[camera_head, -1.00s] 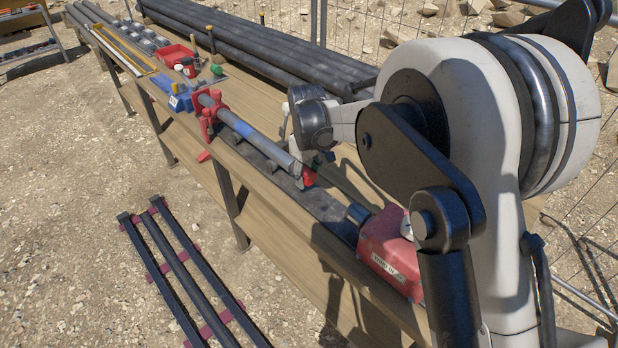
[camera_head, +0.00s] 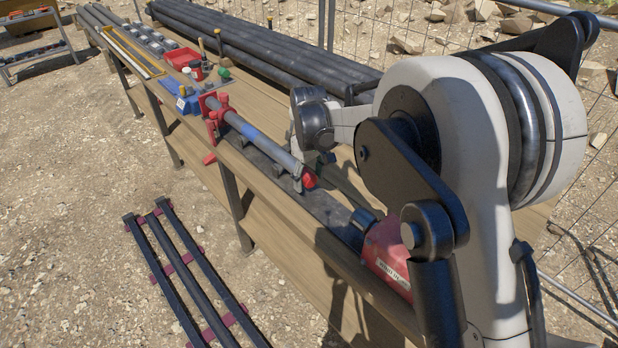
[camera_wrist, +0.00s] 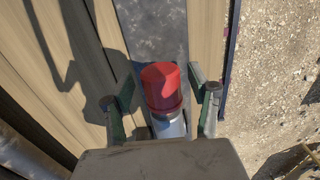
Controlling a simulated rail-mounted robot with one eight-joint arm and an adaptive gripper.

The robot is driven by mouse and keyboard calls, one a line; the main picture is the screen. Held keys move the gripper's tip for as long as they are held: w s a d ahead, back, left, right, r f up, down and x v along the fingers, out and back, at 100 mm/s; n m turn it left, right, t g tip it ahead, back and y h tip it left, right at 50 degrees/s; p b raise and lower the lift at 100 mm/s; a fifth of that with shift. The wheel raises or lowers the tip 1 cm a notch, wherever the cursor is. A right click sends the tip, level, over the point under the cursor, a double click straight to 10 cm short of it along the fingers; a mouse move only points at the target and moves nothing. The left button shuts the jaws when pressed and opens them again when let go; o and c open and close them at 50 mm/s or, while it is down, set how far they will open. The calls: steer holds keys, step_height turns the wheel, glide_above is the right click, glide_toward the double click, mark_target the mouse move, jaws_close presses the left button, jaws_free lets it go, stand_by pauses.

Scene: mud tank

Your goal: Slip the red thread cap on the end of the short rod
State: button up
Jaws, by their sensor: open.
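The red thread cap (camera_head: 309,179) is at the near end of the short grey rod (camera_head: 272,146), which has a blue band. In the wrist view the cap (camera_wrist: 161,86) covers the rod's end, with a pale piece of the rod (camera_wrist: 171,127) showing below it. How far the cap is pushed on cannot be told. My gripper (camera_wrist: 160,97) is open, one finger on each side of the cap, with visible gaps. In the head view my arm partly hides the gripper. A red clamp (camera_head: 215,116) holds the rod towards its far end.
The rod lies above a long wooden bench (camera_head: 285,216). A red machine (camera_head: 388,254) stands near the rod's capped end. Dark pipes (camera_head: 250,45) lie along the back. A blue box (camera_head: 188,104) and red tray (camera_head: 181,58) are farther off. A low rack (camera_head: 185,268) is on the ground.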

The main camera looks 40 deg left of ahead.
step_height(320, 180, up, 12)
stand_by(0.6)
